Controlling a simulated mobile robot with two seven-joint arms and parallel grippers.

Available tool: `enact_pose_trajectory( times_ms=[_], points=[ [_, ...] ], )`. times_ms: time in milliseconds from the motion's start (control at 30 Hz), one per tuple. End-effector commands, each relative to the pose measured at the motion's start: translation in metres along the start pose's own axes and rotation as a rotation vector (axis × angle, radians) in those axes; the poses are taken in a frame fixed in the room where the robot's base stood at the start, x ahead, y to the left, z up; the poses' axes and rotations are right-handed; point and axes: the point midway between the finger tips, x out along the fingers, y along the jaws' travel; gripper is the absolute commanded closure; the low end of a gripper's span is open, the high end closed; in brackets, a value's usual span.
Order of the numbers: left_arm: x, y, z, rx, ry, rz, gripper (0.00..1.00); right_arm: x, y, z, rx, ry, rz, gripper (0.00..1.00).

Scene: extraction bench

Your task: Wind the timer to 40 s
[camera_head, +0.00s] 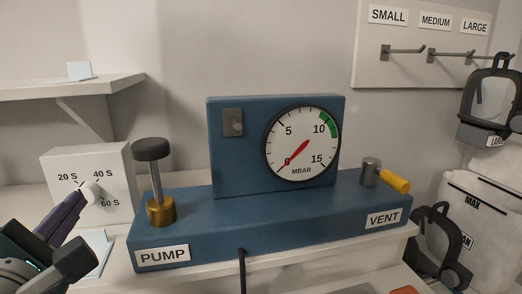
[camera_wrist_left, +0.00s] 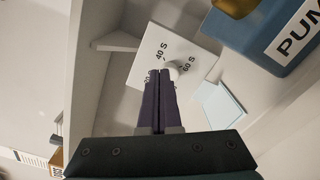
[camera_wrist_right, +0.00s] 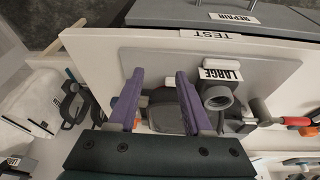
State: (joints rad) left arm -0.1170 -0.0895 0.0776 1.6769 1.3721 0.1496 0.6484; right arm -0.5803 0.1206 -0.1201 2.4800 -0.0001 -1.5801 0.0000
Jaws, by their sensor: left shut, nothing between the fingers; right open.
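The fingers partly cover the dial, and I cannot tell where the knob points. My right gripper (camera_wrist_right: 159,75) is open, away from the timer.
Right of the timer stands a blue pump unit (camera_head: 275,215) with a gauge (camera_head: 302,143) reading about 0, a pump plunger (camera_head: 151,150) and a yellow-handled vent valve (camera_head: 396,181). A pale card (camera_head: 98,250) lies before the timer. A grey LARGE mask (camera_wrist_right: 200,100) lies beneath my right gripper.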

Motion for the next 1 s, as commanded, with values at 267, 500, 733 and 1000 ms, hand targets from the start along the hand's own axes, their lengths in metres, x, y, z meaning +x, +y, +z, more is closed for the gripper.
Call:
enact_pose_trajectory(
  times_ms=[267,500,733,1000],
  points=[
    [0.038,0.0,0.0,0.003,0.0,0.001,1.0,0.004,0.0,0.001,0.0,0.0,0.0,0.5],
    [0.055,0.0,-0.001,0.004,0.0,0.001,1.0,0.006,0.0,0.002,0.0,0.0,0.0,0.5],
    [0.056,0.0,-0.001,0.004,0.001,0.0,1.0,0.006,0.0,0.002,0.0,0.0,0.0,0.5],
    [0.056,-0.001,-0.001,0.004,0.001,0.0,1.0,0.007,0.0,0.002,0.0,0.0,0.0,0.5]
  ],
)
